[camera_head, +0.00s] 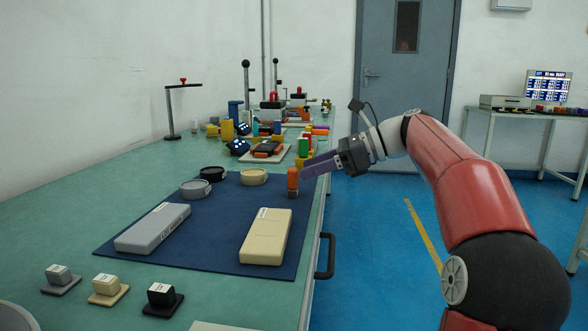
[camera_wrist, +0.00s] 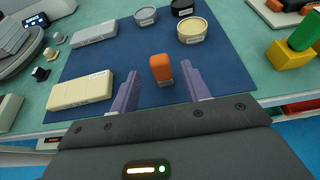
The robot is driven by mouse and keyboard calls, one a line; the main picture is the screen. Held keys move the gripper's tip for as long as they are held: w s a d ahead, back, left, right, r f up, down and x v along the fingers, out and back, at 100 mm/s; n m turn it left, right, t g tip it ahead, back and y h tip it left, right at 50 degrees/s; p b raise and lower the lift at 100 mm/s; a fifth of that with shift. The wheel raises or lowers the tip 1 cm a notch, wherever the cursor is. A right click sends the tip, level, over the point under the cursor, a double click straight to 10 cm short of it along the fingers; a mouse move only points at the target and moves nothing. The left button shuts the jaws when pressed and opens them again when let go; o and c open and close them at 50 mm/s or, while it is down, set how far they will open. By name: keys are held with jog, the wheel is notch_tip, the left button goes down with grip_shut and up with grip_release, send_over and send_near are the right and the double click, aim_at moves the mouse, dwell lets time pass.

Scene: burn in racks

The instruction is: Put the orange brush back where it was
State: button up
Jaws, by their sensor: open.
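The orange brush (camera_head: 292,180) stands upright on the blue mat (camera_head: 222,264), near the mat's right edge. It has an orange top and a darker base. My gripper (camera_head: 306,170) is beside it at the table's right edge. In the wrist view the orange brush (camera_wrist: 161,68) lies ahead of and between the two purple fingers of my gripper (camera_wrist: 158,85). The fingers are apart and hold nothing. I cannot tell whether either finger touches the brush.
A cream block (camera_head: 265,237) and a grey block (camera_head: 153,228) lie on the mat. Round tins, including a beige one (camera_head: 254,177), stand behind them. Coloured blocks and fixtures (camera_head: 265,150) crowd the table beyond. Small labelled blocks on stands (camera_head: 108,286) line the near side.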

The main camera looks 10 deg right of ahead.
jog(key=p+v, duration=0.1)
jog(key=v, duration=0.4)
jog(key=shift+s+d+r, duration=0.1)
jog(key=shift+d+r, duration=0.05)
jog(key=shift+d, duration=0.1)
jog(key=shift+d, duration=0.1)
